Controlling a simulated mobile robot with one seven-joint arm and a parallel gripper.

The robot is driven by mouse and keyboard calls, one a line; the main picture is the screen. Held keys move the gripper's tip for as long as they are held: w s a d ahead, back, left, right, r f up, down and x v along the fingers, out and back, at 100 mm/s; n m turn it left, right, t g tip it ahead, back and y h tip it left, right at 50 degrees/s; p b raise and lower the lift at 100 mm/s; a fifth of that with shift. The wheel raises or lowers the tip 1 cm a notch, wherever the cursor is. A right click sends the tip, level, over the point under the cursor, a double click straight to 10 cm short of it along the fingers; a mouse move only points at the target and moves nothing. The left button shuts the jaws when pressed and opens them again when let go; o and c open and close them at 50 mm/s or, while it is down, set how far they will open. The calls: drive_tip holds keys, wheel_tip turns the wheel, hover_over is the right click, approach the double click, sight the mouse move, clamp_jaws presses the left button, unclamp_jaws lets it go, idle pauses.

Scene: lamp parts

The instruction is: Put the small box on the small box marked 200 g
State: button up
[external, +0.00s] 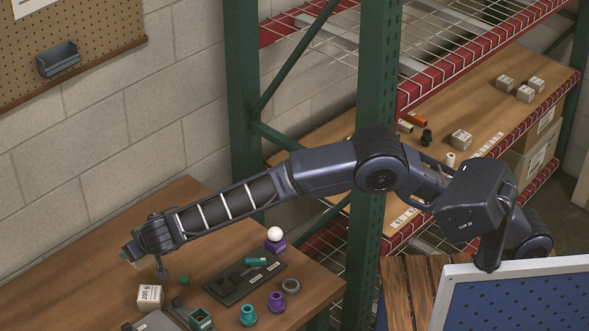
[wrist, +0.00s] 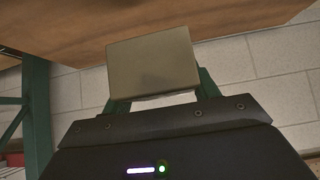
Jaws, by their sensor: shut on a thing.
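My gripper (external: 132,254) is at the left end of the arm, above the wooden table. In the wrist view its two green fingers (wrist: 158,92) are shut on a small box (wrist: 153,62), which shows a plain tan face. The held box is hard to make out in the external view. The small box marked 200 g (external: 149,298) stands on the table below and slightly right of my gripper, apart from it. It is whitish with dark print.
Close to the marked box are a small green piece (external: 184,281), a dark green open box (external: 201,320), teal (external: 248,315) and purple (external: 276,302) parts and a dark tray (external: 240,285). A green rack post (external: 378,110) stands behind the arm. The table's left part is clear.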

sight(147, 291)
wheel_tip(147, 291, down, 13)
drive_tip(key=shift+f, duration=0.1)
idle(0.5)
drive_tip(key=shift+f, duration=0.1)
drive_tip(key=o, duration=1.2)
drive_tip(key=shift+r, duration=0.2)
drive_tip(key=v, duration=1.1)
drive_tip(key=shift+s+d+r, duration=0.2)
drive_tip(key=shift+d+r, duration=0.05)
drive_tip(key=shift+r, duration=0.05)
